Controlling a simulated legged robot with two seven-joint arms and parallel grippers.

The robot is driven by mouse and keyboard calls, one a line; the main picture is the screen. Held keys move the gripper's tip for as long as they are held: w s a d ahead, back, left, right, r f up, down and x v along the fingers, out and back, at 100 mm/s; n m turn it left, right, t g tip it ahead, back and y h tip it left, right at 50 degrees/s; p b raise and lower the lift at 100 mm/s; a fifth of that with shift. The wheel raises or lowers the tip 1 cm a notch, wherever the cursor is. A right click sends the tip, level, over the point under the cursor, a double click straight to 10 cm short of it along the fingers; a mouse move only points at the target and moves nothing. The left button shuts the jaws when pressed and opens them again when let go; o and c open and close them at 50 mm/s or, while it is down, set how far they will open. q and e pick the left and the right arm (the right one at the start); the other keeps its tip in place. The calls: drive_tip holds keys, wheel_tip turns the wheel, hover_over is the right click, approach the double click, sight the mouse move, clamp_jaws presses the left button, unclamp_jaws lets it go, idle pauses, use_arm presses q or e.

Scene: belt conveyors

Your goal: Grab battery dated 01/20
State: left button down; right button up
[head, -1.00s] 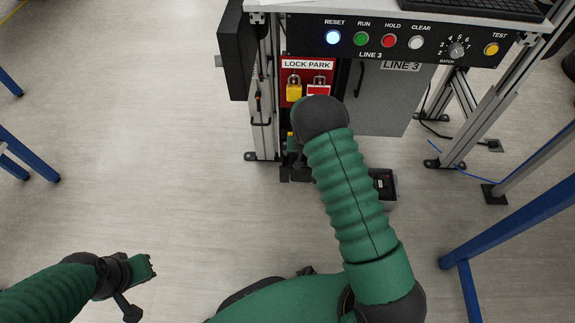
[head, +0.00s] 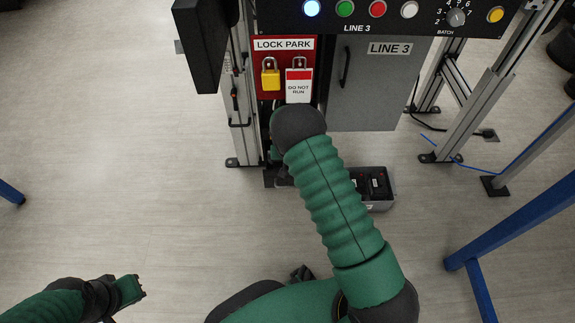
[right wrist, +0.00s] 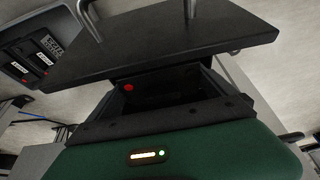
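Black batteries (head: 379,184) sit in a grey bin (head: 382,207) on the floor, right of my right forearm. The forearm hides part of the bin. In the right wrist view two black batteries (right wrist: 37,57) with white labels and small red spots show in the bin at the upper left; their dates are too small to read. My right gripper is hidden behind my arm in the head view. In the right wrist view a dark plate and a recess with a red dot fill the middle; finger opening is unclear. My left gripper (head: 136,287) is at lower left, away from the bin.
The LINE 3 cabinet (head: 385,95) stands ahead, with a button panel (head: 375,22) above. A red LOCK PARK board (head: 283,84) holds a yellow padlock (head: 270,76) and a DO NOT RUN tag (head: 299,88). A blue frame (head: 515,222) is at right. Floor at left is clear.

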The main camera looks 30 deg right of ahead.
drive_tip(key=shift+a, duration=0.1)
drive_tip(key=c, duration=1.4)
drive_tip(key=shift+w+r, duration=0.1)
drive_tip(key=shift+c, duration=1)
